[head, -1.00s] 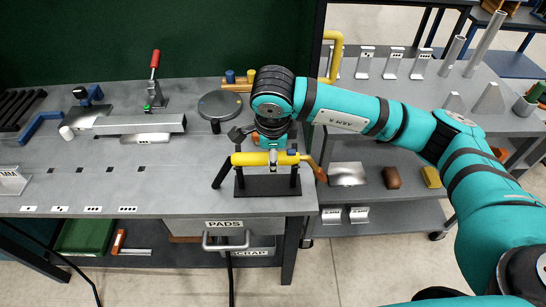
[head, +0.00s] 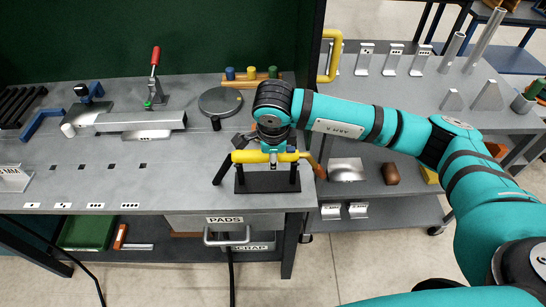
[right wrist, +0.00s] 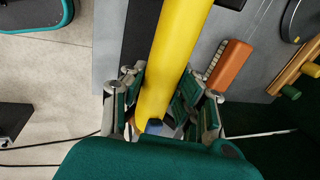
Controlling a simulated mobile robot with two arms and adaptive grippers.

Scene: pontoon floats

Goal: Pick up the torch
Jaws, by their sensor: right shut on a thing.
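The torch (head: 245,156) has a yellow cylindrical body, a dark part slanting down at its left end and a copper-coloured piece at its right end. It lies level across a black stand (head: 267,183) at the bench's front right corner. My right gripper (head: 272,152) is over the middle of the torch from above, shut on its body. In the right wrist view the fingers (right wrist: 165,108) flank the yellow body (right wrist: 178,50). The torch appears to rest on the stand still; I cannot see a gap. My left gripper is not in view.
A wooden block with coloured pegs (head: 252,78) and a round dark plate (head: 220,102) lie behind. An orange brush-like block (right wrist: 230,65) is beside the torch. A red-handled clamp (head: 155,75) and a metal channel (head: 140,121) stand left. The bench's front left is mostly clear.

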